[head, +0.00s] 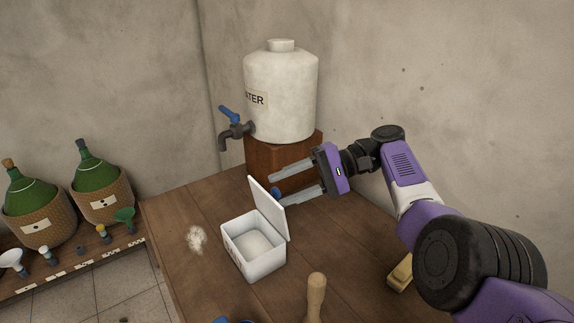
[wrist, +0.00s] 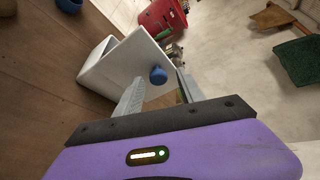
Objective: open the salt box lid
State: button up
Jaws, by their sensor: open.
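The white salt box (head: 254,262) stands on the wooden table, with pale salt (head: 252,243) visible inside. Its lid (head: 267,208) stands up on the right side of the box, leaning a little outward. A blue knob (head: 277,191) is on the lid's outer face. My gripper (head: 277,186) is to the right of the lid, with its fingers pointing left at it. The jaws are open and hold nothing. In the wrist view, the lid (wrist: 135,58) is ahead of the fingers and the knob (wrist: 158,75) appears between them.
A water tank (head: 285,95) with a blue-handled tap stands on a wooden block (head: 270,156) close behind my gripper. A wooden pestle-like handle (head: 316,295) is at the front. Spilled salt (head: 196,239) lies left of the box. Green demijohns (head: 30,200) stand on a low shelf.

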notch_tip(320, 180, up, 20)
jog(key=p, duration=0.2)
dwell(0.4)
